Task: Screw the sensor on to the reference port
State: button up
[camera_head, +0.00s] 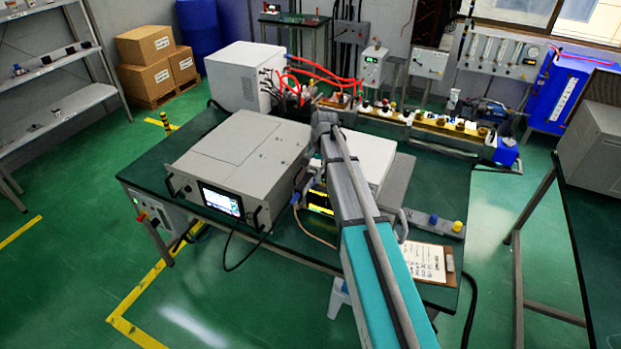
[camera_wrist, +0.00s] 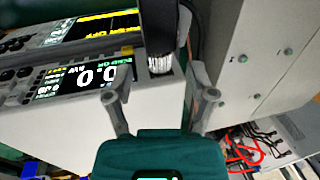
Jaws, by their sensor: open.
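In the wrist view a meter (camera_wrist: 60,125) with a lit display (camera_wrist: 85,78) reading 0.0 fills the left side. A dark cylindrical body, which looks like the sensor (camera_wrist: 161,22), has a knurled silver collar (camera_wrist: 160,64) at the meter's front panel, where the reference port appears to be. The port itself is hidden, so I cannot tell whether the collar is threaded on. My gripper (camera_wrist: 158,80) is open, its fingers on either side of the collar in the picture, with no visible contact.
A large grey generator (camera_head: 240,160) stands left of the meter on the green bench. Its grey casing (camera_wrist: 265,55) fills the wrist view's right side. A clipboard (camera_head: 424,262) lies on the bench's front right. Red hoses (camera_head: 325,77) run behind. Green floor is open at left.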

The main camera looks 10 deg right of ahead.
aim_at(312, 172)
jog(key=shift+w+a+f+b, duration=0.1)
jog(key=shift+f+b, duration=0.5)
jog(key=shift+f, duration=0.15)
jog(key=shift+w+a+f+b, duration=0.1)
jog(key=shift+f+b, duration=0.5)
jog(key=shift+f, duration=0.1)
